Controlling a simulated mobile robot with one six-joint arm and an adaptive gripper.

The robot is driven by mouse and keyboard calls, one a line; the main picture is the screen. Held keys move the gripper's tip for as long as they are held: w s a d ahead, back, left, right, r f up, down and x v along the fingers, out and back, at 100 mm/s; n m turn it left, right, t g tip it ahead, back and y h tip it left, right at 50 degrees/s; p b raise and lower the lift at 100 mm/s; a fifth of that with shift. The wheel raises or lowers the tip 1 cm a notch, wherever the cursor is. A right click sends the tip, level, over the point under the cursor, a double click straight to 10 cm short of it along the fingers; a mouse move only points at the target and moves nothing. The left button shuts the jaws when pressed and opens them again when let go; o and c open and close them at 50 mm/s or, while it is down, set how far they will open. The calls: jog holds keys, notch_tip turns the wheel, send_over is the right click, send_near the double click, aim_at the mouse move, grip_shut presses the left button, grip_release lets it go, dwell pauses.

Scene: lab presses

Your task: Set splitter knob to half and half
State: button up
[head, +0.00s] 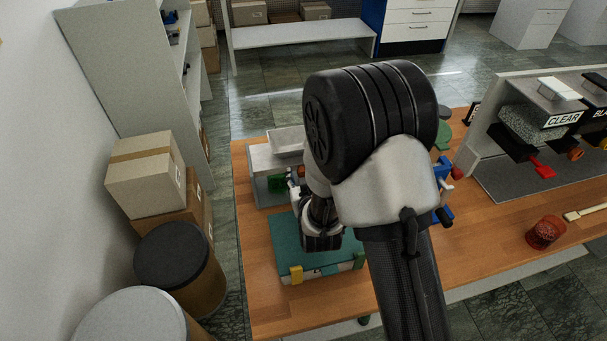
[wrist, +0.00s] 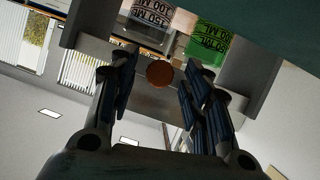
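A round orange-brown knob (wrist: 160,73) shows in the wrist view, face on, between my fingers. It sits on a grey machine front (wrist: 150,100), which appears upside down. I cannot make out a pointer on the knob. My gripper (wrist: 158,82) is open, with one dark finger on each side of the knob and a gap to it on both sides. In the head view my gripper (head: 293,182) is beside the grey machine (head: 262,160) at the table's left end, and my arm hides much of that area.
A teal-topped box (head: 290,250) lies below my gripper. A "CLEAR" dispenser (head: 525,125) and a red cup (head: 545,232) stand right. Drums and cartons stand left of the wooden table.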

grip_shut()
dwell(0.3)
dwell(0.3)
